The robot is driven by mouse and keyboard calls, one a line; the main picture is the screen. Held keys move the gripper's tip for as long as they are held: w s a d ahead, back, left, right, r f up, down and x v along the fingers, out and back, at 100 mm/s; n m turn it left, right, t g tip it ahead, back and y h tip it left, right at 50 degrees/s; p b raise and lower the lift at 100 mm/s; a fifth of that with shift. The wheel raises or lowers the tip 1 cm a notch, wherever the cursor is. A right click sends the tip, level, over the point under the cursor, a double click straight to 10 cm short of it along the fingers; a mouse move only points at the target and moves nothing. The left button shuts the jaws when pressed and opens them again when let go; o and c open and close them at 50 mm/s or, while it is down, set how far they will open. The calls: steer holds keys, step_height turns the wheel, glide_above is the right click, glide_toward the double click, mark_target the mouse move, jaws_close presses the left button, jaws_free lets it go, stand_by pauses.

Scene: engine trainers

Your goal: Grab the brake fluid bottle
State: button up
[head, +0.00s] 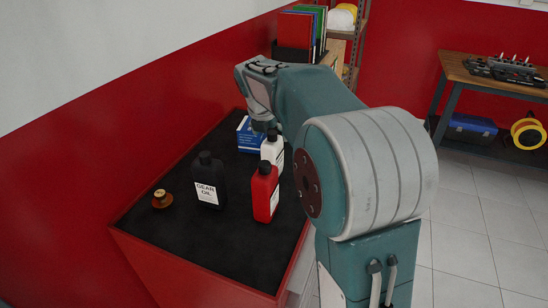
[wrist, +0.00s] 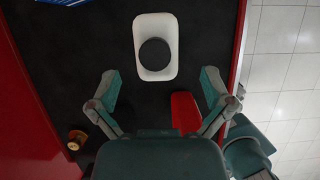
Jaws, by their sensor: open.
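A white bottle with a black cap (head: 272,152) stands upright on the black top of the red cabinet, partly hidden by my arm in the head view. Its label is not legible. In the wrist view I see the white bottle (wrist: 155,72) from above, just ahead of the fingers and centred between their lines. My gripper (wrist: 161,86) is open and empty, with its fingers spread to either side. I cannot tell its exact height over the bottle. A red bottle (head: 264,193) and a black bottle labelled gear oil (head: 207,183) stand nearby.
The red bottle's top (wrist: 185,112) shows between my fingers, near the right one. A blue box (head: 249,136) lies behind the white bottle. A small brass-coloured part (head: 160,198) sits at the left. A red wall (head: 90,120) borders the cabinet. The front of the top is clear.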

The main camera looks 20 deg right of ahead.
mark_target(270, 141)
steer(key=shift+w+f, duration=0.1)
steer(key=shift+f, duration=0.25)
steer(key=x, duration=0.3)
steer(key=shift+w+a+f, duration=0.25)
steer(key=shift+w+d+f, duration=0.1)
steer(key=shift+d+f, duration=0.15)
steer(key=shift+f, duration=0.05)
steer(key=shift+d+f, duration=0.1)
steer(key=shift+d, duration=0.25)
steer(key=shift+a, duration=0.3)
steer(key=c, duration=1.3)
